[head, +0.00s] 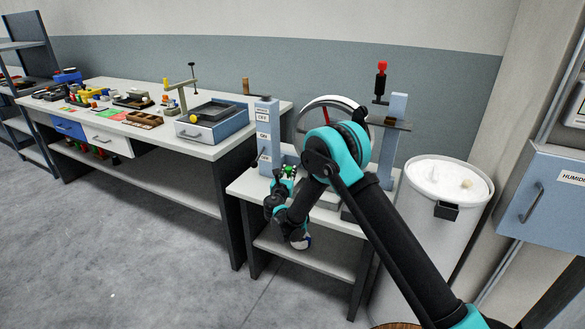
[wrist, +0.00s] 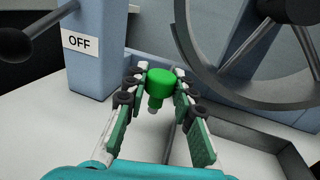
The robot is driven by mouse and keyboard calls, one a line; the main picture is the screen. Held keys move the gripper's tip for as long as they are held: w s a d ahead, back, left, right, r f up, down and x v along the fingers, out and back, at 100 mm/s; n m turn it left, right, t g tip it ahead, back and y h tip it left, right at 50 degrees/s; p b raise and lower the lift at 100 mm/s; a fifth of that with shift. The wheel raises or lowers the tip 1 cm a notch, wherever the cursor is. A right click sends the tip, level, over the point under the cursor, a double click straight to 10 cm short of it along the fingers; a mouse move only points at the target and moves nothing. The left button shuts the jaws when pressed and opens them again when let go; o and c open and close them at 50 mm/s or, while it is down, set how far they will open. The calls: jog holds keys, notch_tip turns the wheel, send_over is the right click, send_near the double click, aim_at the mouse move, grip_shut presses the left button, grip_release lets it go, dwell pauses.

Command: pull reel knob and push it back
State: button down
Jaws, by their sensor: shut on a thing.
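A bright green knob (wrist: 161,82) with a short grey stub sits between the fingers of my gripper (wrist: 160,75) in the wrist view. My gripper is shut on the green knob, with one finger on each side. In the head view my gripper (head: 281,182) is low at the left front of the reel stand, and a bit of the green knob (head: 290,170) shows. The reel wheel (wrist: 214,84) stands just behind the knob, to the right. In the head view my arm hides much of the reel wheel (head: 328,101). What the knob is fixed to is hidden.
A blue-grey post (head: 267,128) with labels stands left of the wheel; an OFF label (wrist: 82,41) and a black ball lever (wrist: 14,44) are close by. A red-topped rod (head: 381,75) rises at right. A white drum (head: 440,220) stands right of the small table.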

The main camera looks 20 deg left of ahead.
jog(key=shift+s+a, duration=0.1)
jog(key=shift+s, duration=1.05)
jog(key=c, duration=1.2)
grip_release()
jog(key=shift+s, duration=0.1)
jog(key=s, duration=0.3)
jog(key=s+d, duration=0.1)
jog(key=s, duration=0.3)
jog(key=s+d, duration=0.1)
jog(key=s, duration=0.3)
jog(key=shift+s+d, duration=0.1)
jog(key=shift+s, duration=0.15)
jog(key=shift+s, duration=0.15)
